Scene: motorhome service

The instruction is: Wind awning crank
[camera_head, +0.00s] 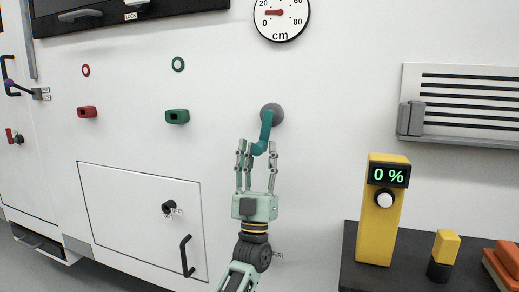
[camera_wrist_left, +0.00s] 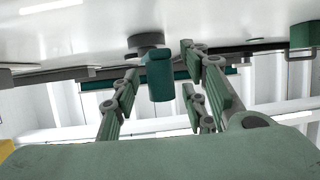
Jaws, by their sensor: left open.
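The awning crank (camera_head: 266,128) is a teal arm on a round grey hub (camera_head: 272,113) on the white motorhome wall. Its arm hangs down and slightly left, ending in a teal knob. My left gripper (camera_head: 257,148) is open just below the crank, fingers pointing up, with the crank's lower end near the fingertips. In the left wrist view the teal crank handle (camera_wrist_left: 160,75) shows between the open fingers, below the dark hub (camera_wrist_left: 147,41). I cannot tell whether a finger touches it. A round dial marked in cm (camera_head: 281,14) sits above the crank, its red needle pointing left.
A dark table (camera_head: 350,262) at right carries a yellow box reading 0 % (camera_head: 380,225), a yellow and black block (camera_head: 444,252) and orange items (camera_head: 504,262). A hatch with a black handle (camera_head: 187,256), a green socket (camera_head: 177,116) and a red socket (camera_head: 87,112) are at left. A louvred vent (camera_head: 465,107) is at right.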

